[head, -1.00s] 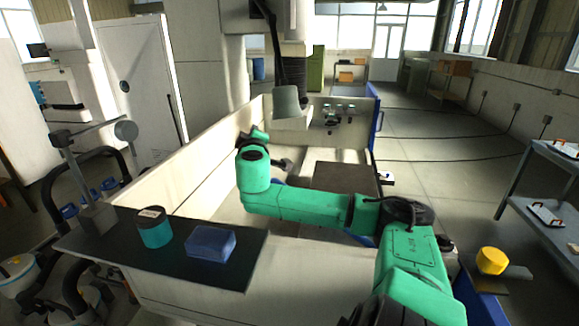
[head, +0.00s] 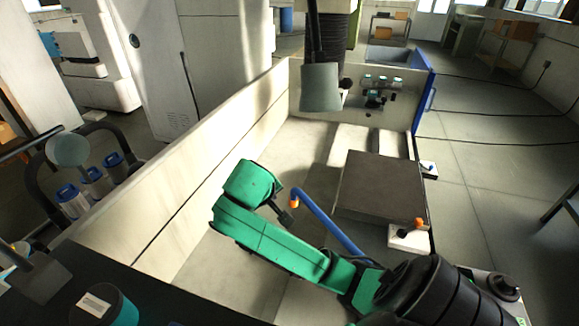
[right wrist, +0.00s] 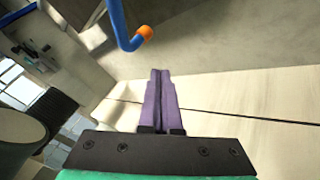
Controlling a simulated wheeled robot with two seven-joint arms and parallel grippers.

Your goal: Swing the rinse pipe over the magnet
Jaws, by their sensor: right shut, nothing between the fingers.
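The rinse pipe (head: 325,222) is a bent blue tube inside the tank, with an orange nozzle (head: 294,203) at its free end. Its lower part is hidden behind my right arm. The flat dark block (head: 381,187), which looks like the magnet, lies to the right of the pipe; the nozzle is left of the block, not over it. My right gripper (head: 287,217) is close beside the nozzle. In the right wrist view my right gripper (right wrist: 158,73) has its purple fingers shut and empty, with the nozzle (right wrist: 145,32) just beyond their tips. My left gripper is out of view.
The tank's pale left wall (head: 215,140) runs along the arm. A grey machine head (head: 320,87) hangs over the tank's far end. A small white block (head: 408,238) with an orange part sits in front of the dark block. A teal-banded can (head: 105,305) stands at lower left.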

